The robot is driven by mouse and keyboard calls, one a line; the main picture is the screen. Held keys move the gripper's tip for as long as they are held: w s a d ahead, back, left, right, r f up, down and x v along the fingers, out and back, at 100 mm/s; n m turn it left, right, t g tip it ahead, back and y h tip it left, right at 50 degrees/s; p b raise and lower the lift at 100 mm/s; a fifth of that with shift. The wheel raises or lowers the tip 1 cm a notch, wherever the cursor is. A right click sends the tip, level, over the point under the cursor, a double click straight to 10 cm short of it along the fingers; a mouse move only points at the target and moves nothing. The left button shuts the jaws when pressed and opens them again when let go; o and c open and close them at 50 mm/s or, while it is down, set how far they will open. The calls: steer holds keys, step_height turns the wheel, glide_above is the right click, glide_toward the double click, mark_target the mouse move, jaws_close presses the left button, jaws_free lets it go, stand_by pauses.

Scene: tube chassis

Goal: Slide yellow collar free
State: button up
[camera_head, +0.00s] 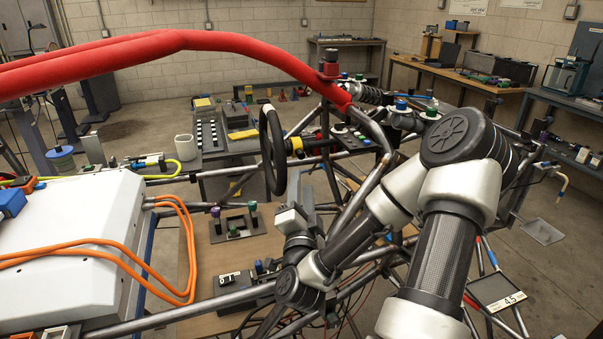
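A yellow collar (296,144) sits around the steering column, just right of the black steering wheel (266,152). A dark ring or knob shows beside it on the column. My gripper (298,205) is below the collar, in front of the chassis tubes, and looks apart from it. It points upward from my wrist. Its fingers are small and seen edge-on, so I cannot tell whether they are open or shut. I see nothing clearly held in it.
A thick red tube (180,42) crosses the upper left. A white box (70,240) with orange cables (120,246) fills the lower left. Chassis tubes surround the column. A bench with tools (215,152) stands behind.

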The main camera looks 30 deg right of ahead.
mark_target(302, 157)
steer(key=b+x, duration=0.1)
steer(key=x, duration=0.9)
steer(key=shift+a, duration=0.1)
jaws_close()
